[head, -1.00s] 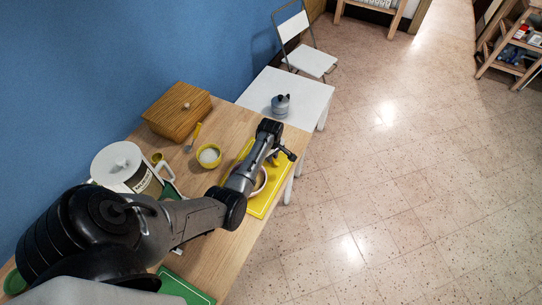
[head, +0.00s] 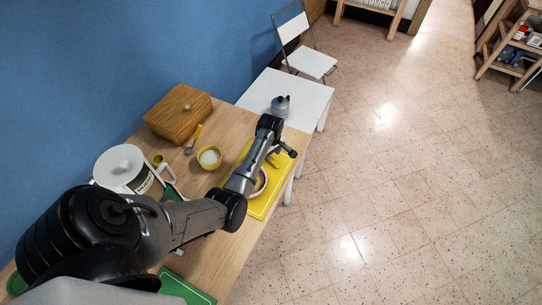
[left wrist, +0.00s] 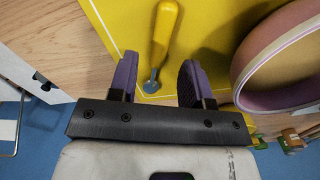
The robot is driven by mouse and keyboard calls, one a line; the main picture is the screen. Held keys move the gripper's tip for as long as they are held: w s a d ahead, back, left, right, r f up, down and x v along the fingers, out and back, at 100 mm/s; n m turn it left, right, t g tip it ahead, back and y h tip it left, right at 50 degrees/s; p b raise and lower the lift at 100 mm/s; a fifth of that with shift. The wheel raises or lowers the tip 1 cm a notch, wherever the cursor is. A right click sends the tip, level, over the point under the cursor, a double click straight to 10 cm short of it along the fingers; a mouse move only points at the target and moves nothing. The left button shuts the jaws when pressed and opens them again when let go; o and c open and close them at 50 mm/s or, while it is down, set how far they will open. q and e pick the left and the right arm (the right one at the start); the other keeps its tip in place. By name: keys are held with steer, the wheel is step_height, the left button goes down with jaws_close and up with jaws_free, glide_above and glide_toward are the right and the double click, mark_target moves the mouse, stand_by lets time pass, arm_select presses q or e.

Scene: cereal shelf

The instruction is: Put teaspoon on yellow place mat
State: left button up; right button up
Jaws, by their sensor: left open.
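A yellow-handled utensil, which looks like the teaspoon (left wrist: 164,35), lies over the yellow place mat (left wrist: 215,25) in the left wrist view. Its small metal end is near my fingers. In the head view the mat (head: 262,208) lies at the table's right edge, partly under my arm. My left gripper (left wrist: 158,68) is open, with its two purple-grey fingers on either side of the utensil's metal end, apart from it. In the head view the left gripper (head: 281,155) is above the mat's far end. My right gripper is not in view.
A bowl (left wrist: 285,60) stands on the mat beside the gripper. Another yellow-handled utensil (head: 194,138) lies by the wooden box (head: 180,113). A yellow bowl of white contents (head: 209,157) and a white-lidded pot (head: 125,168) stand nearby. A white table (head: 300,97) adjoins.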

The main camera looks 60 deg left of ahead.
arm_select(q)
step_height(320, 180, up, 7)
steer(key=p, duration=0.1)
steer(key=s+d+r+m+t, duration=0.1)
steer(key=s+d+r+m, duration=0.1)
steer(key=s+d+m, duration=0.9)
steer(key=s+d+r+m+t, duration=0.2)
steer(key=s+d+m, duration=0.8)
steer(key=s+d, duration=0.4)
steer(key=d, duration=0.4)
steer(key=shift+d+m+t, duration=0.2)
steer(key=shift+m+t, duration=0.1)
steer(key=shift+m, duration=0.1)
steer(key=shift+r+p, duration=0.1)
steer(key=shift+p, duration=0.2)
step_height(320, 180, up, 26)
steer(key=p, duration=2.5)
steer(key=shift+p, duration=0.35)
